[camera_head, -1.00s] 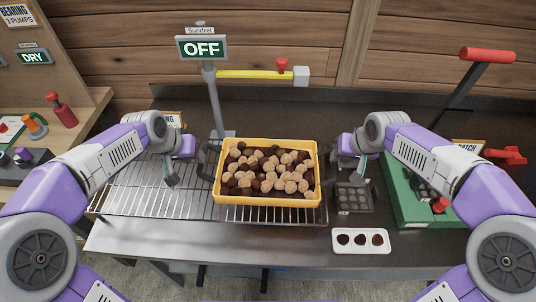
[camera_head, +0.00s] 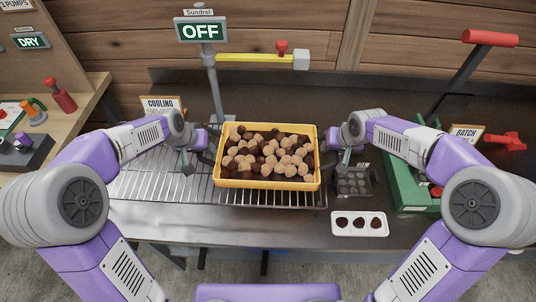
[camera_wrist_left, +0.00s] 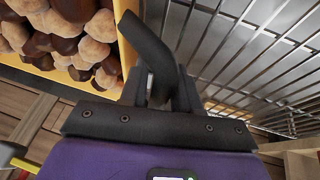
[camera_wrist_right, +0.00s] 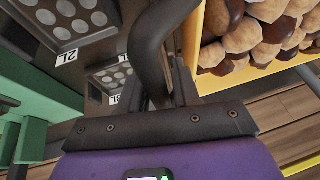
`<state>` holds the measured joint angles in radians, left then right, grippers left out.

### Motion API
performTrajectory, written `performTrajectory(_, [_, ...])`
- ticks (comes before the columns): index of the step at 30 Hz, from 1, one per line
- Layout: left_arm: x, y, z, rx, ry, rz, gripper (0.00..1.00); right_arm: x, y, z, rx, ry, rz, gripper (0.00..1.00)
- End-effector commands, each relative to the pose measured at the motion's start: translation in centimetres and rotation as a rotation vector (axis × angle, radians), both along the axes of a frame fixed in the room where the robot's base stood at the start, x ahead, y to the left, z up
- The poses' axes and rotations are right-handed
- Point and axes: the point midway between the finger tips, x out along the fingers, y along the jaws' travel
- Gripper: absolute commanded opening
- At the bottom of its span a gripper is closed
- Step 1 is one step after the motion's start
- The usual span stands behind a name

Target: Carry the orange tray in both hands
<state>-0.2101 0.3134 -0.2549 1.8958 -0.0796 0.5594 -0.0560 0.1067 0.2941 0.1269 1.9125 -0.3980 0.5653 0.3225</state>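The orange tray (camera_head: 268,184), heaped with light and dark brown chestnuts, sits on the wire rack and looks level. A dark handle sticks out at each short side. My left gripper (camera_head: 208,146) is at the tray's left handle; in the left wrist view the curved black handle (camera_wrist_left: 150,42) passes between its close-set fingers. My right gripper (camera_head: 332,148) is at the right handle; in the right wrist view that handle (camera_wrist_right: 150,45) runs between its fingers. Both look shut on the handles, though the palms hide part of the contact.
The wire rack (camera_head: 150,190) extends left of the tray. A pole with an OFF sign (camera_head: 200,30) and a yellow bar (camera_head: 255,59) stands behind.

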Motion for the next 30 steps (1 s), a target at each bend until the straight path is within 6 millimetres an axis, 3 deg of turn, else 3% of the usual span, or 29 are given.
performTrajectory(9, [0.07,-0.06,-0.19,0.000,0.000,-0.001,0.30,0.10,0.00,-0.17,0.000,-0.001,0.000,0.30])
performTrajectory(15, [0.06,-0.06,-0.17,0.000,0.000,-0.001,0.00,0.09,0.01,-0.16,0.000,-0.001,0.000,0.00])
performTrajectory(30, [0.07,-0.04,-0.14,0.000,0.000,-0.001,0.00,0.08,0.00,-0.14,0.000,0.000,0.000,0.00])
